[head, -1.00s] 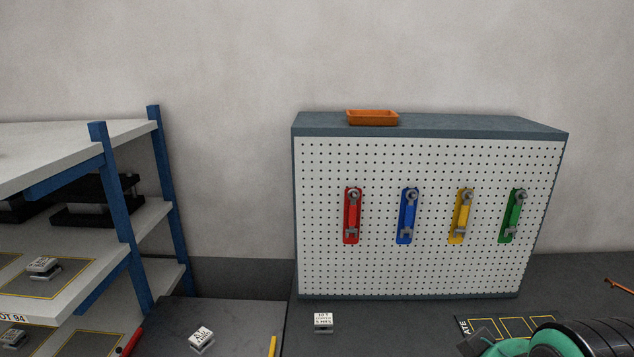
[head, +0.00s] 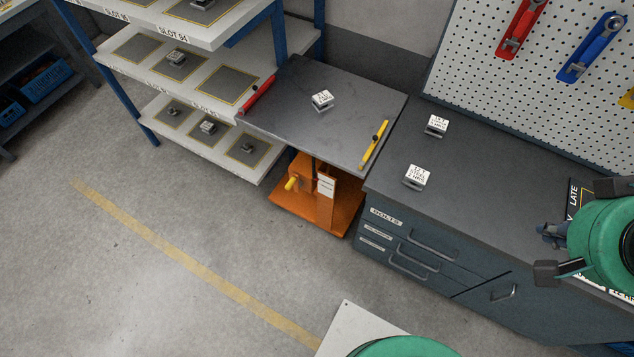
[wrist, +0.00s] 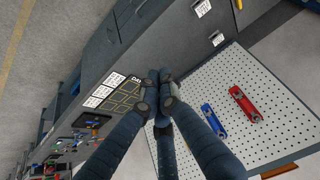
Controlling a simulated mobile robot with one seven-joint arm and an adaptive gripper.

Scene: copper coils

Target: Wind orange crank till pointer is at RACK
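The orange lift stand (head: 335,208) stands on the floor under a dark grey platform (head: 300,125). Its crank shows a yellow-orange handle (head: 291,184) sticking out at the stand's left side. A small white plate (head: 326,185) with fine marks is on the stand's front. Its lettering and any pointer are too small to read. My gripper (head: 546,254) is at the right, over the workbench and far from the crank. Its dark fingers look apart, with nothing between them. In the wrist view the fingers (wrist: 158,90) show above the bench; the crank is not seen there.
A shelf rack (head: 165,50) with slots stands left of the platform. A drawer cabinet (head: 430,250) stands right of it. Red (head: 257,96) and yellow (head: 375,144) bars edge the platform, which carries a labelled block (head: 322,100). The floor in front is open.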

